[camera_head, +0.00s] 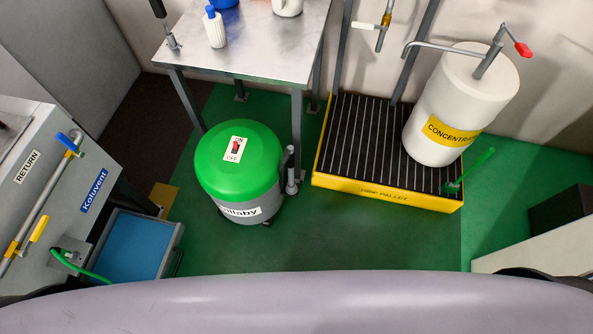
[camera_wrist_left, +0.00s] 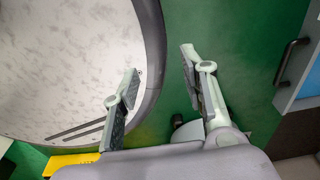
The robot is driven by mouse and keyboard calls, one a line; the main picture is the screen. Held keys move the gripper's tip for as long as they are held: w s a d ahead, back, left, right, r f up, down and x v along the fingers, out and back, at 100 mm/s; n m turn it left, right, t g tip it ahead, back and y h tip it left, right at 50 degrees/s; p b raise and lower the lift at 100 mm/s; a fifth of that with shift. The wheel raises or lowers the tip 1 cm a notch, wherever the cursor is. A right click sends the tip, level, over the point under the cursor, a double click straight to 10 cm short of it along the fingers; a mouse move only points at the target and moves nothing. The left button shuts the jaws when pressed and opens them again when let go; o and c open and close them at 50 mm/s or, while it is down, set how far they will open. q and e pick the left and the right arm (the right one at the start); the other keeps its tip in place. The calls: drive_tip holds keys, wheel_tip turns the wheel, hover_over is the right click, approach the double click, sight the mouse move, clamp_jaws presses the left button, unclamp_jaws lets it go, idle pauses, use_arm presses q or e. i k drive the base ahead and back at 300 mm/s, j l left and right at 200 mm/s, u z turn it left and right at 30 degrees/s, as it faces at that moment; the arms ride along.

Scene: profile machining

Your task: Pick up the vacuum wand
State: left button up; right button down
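The vacuum (camera_head: 240,165) stands on the green floor in the head view, with a green domed lid, a grey body and a red ON/OFF switch. A dark and grey upright piece at its right side, seemingly the vacuum wand (camera_head: 291,172), stands close against the body; its lower part is small and hard to make out. My left gripper (camera_wrist_left: 165,85) shows in the left wrist view with its two fingers wide apart and nothing between them. It does not show in the head view. The wand is not recognisable in the left wrist view. My right gripper is in neither view.
A metal table (camera_head: 245,50) stands behind the vacuum, its legs close by. A yellow drip pallet (camera_head: 385,192) with a white drum (camera_head: 455,105) is to the right. A grey machine (camera_head: 50,190) and blue-bottomed tray (camera_head: 135,250) are left. Green floor is clear in front.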

sight(290, 164)
drive_tip(key=k+u, duration=0.2)
drive_tip(key=u, duration=0.2)
drive_tip(key=k+u, duration=0.2)
drive_tip(key=u, duration=0.15)
drive_tip(key=k+u, duration=0.2)
drive_tip(key=u, duration=0.2)
drive_tip(key=k+j+u, duration=0.2)
drive_tip(key=u, duration=0.15)
drive_tip(key=z, duration=1.4)
